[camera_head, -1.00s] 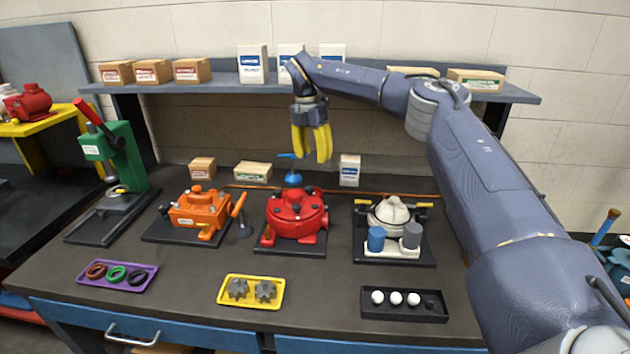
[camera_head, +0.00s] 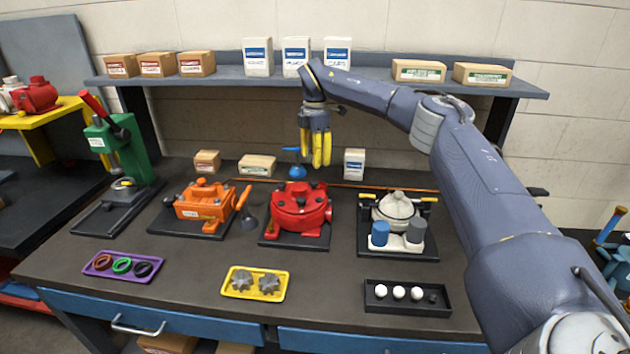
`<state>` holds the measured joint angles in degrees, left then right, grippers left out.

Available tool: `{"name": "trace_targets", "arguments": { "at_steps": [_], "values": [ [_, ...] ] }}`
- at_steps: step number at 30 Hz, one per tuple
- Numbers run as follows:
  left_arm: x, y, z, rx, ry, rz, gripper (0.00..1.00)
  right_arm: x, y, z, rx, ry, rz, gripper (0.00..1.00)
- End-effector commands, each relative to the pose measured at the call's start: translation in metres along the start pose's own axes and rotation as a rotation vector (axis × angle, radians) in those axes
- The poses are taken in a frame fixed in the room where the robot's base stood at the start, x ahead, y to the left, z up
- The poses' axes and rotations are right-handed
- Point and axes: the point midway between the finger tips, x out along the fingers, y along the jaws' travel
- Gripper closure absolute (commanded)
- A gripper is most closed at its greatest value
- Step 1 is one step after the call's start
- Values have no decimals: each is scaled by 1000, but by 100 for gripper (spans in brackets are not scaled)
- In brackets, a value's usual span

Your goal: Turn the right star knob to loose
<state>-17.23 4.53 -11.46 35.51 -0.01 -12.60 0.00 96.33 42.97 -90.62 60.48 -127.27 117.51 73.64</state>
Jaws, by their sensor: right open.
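My right gripper (camera_head: 316,150) has yellow fingers pointing down. It is open and empty, in the air behind and above the red motor (camera_head: 298,207). The red motor has small dark knobs on its top; I cannot tell whether any is star-shaped. Two grey star-shaped pieces lie in a yellow tray (camera_head: 231,290) at the front; the right one (camera_head: 269,283) sits beside the left one (camera_head: 242,280). My gripper is well away from both. My left gripper is out of view.
An orange motor (camera_head: 204,201) and a green press (camera_head: 122,146) stand to the left. A purple tray (camera_head: 97,271) and a black tray (camera_head: 437,310) lie at the front. A shelf (camera_head: 330,80) with boxes crosses above.

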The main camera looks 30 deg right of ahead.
Motion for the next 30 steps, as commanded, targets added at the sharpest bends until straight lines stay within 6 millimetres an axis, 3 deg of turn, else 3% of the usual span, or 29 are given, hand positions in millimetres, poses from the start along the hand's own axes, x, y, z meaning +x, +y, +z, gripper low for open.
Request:
{"name": "trace_targets", "arguments": {
  "at_steps": [6, 13, 21, 30],
  "values": [
    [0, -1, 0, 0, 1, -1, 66, 40, 0, 0, 0, 0, -2, 53],
    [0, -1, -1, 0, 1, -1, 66, 68, 0, 0, -1, -1, -1, 53],
    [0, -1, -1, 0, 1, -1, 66, 83, 0, 0, 0, 0, 0, 53],
    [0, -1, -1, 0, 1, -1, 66, 85, 0, 0, -1, 0, 1, 53]
  ]
}}
